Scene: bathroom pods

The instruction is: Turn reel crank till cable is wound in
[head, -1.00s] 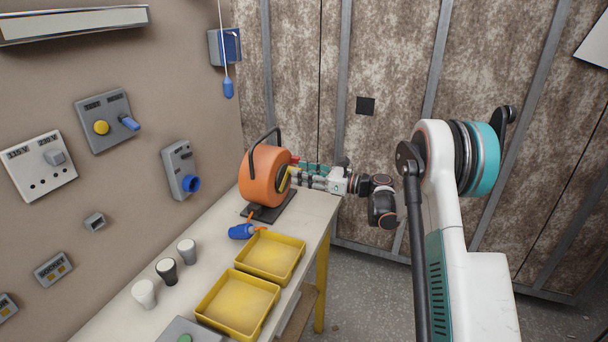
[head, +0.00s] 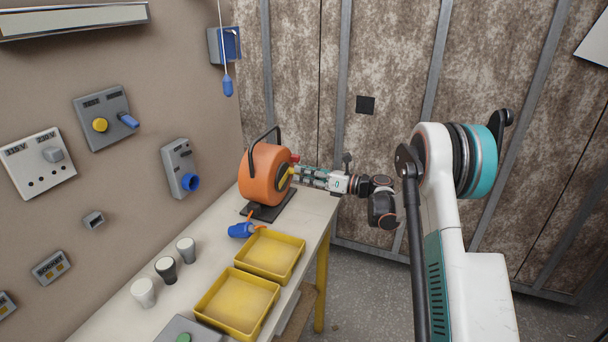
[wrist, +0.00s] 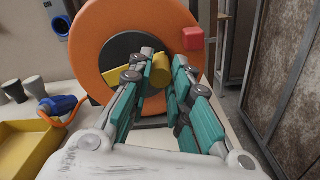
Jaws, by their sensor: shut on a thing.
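The orange cable reel (head: 263,176) stands on a dark base at the far end of the bench, with a black handle on top. In the wrist view its round orange face (wrist: 107,27) fills the upper middle. A yellow crank grip (wrist: 159,71) sits in front of the reel's dark hub. My gripper (wrist: 164,78) is shut on this yellow grip, its teal-padded fingers on either side. A red block (wrist: 192,38) shows at the reel's right rim. The blue plug (head: 240,230) on the orange cable lies close by the reel's base. The fingers partly hide the hub and crank arm.
Two yellow trays (head: 272,233) (head: 208,304) lie on the bench in front of the reel. Several cups (head: 166,269) stand along the wall side. Wall panels with switches and sockets are on the left. The bench's right edge is near my arm.

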